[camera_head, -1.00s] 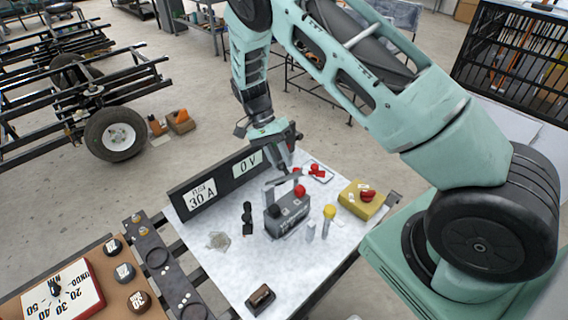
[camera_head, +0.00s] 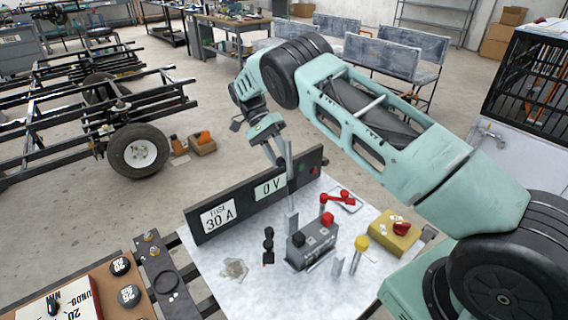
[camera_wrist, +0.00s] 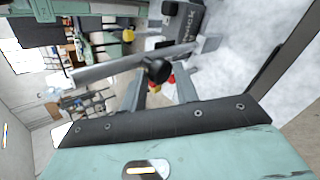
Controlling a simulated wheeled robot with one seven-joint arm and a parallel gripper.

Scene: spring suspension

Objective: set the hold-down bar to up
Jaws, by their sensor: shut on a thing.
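The hold-down bar (camera_head: 290,168) is a thin grey metal bar. In the head view it stands steeply up behind the grey battery (camera_head: 311,249), its upper end well above the battery. My gripper (camera_head: 277,160) is at the bar's upper part, shut on it. In the wrist view the bar (camera_wrist: 110,68) runs across in front of my fingers (camera_wrist: 160,90), with a black round knob (camera_wrist: 158,70) on it close to the fingertips. The exact contact is hard to see. The battery has a red cap and a black cap on top.
A black panel (camera_head: 215,217) reading 30 A and 0 V stands behind the battery. A yellow box with a red knob (camera_head: 401,229), a yellow-topped post (camera_head: 361,243), a red tool (camera_head: 338,198) and a black piece (camera_head: 268,246) are around it.

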